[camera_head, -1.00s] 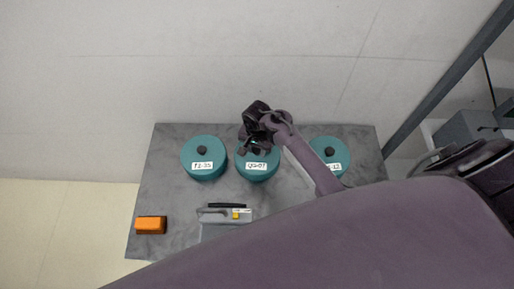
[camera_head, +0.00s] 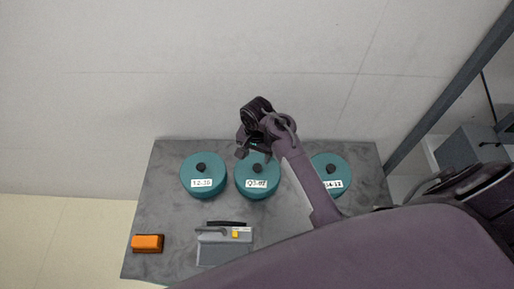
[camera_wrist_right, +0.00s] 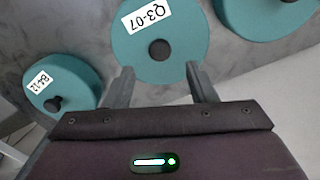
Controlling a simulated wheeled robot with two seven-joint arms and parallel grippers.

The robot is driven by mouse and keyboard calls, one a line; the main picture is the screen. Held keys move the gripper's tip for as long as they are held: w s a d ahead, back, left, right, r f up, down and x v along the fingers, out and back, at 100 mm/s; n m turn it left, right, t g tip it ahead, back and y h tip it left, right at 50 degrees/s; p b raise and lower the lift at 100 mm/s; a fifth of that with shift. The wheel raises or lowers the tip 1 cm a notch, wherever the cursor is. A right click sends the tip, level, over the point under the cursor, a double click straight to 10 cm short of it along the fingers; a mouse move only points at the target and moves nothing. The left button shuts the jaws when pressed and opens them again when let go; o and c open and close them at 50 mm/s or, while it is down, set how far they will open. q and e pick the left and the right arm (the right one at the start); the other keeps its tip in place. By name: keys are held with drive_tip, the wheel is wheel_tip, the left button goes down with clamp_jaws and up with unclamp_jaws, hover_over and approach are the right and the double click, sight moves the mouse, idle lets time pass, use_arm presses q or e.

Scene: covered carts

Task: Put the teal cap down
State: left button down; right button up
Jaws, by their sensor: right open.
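The middle teal cap (camera_head: 245,182), labelled Q3-07, sits on the grey table top with its black knob (camera_head: 257,168) showing. It also fills the top middle of the right wrist view (camera_wrist_right: 185,35). My right gripper (camera_head: 254,150) is at the cap's far edge in the head view, open and empty. In the right wrist view its two fingers (camera_wrist_right: 160,72) are spread apart, with the knob (camera_wrist_right: 159,49) just past their tips, in line with the gap. I see no contact. My left gripper is not in view.
Similar teal caps sit left (camera_head: 203,166) and right (camera_head: 322,162) of the middle one. An orange block (camera_head: 147,243) and a grey case (camera_head: 222,250) with a dark handle lie near the table's front. A pale wall stands behind; a dark post (camera_head: 450,88) rises at right.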

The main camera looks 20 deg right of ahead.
drive_tip(key=shift+r, duration=2.1)
